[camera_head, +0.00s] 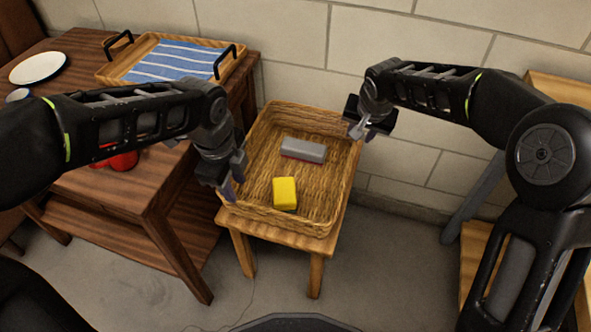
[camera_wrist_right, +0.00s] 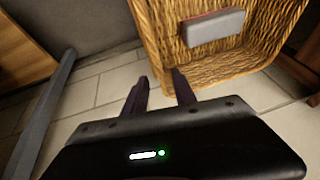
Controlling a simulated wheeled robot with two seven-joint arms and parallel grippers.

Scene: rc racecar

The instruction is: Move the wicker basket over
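The wicker basket (camera_head: 320,118) is a tan woven rectangular tray with raised walls, sitting on a small wooden stool (camera_head: 275,238). It holds a yellow block (camera_head: 285,192) and a grey and red block (camera_head: 304,150). My left gripper (camera_head: 233,180) is at the basket's left wall, fingers apart and pointing down at the rim. My right gripper (camera_head: 360,128) is at the right wall near the back corner. In the right wrist view its fingers (camera_wrist_right: 162,92) are apart, beside the basket's wall (camera_wrist_right: 152,45). I cannot tell whether either gripper touches the wicker.
A dark wooden table (camera_head: 165,180) stands left of the stool, with a wooden tray (camera_head: 140,50) holding a striped blue cloth, a white plate (camera_head: 38,67) and a red object (camera_head: 122,158). A brick wall is behind. Light wooden furniture (camera_head: 562,92) stands at the right. Floor between is open.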

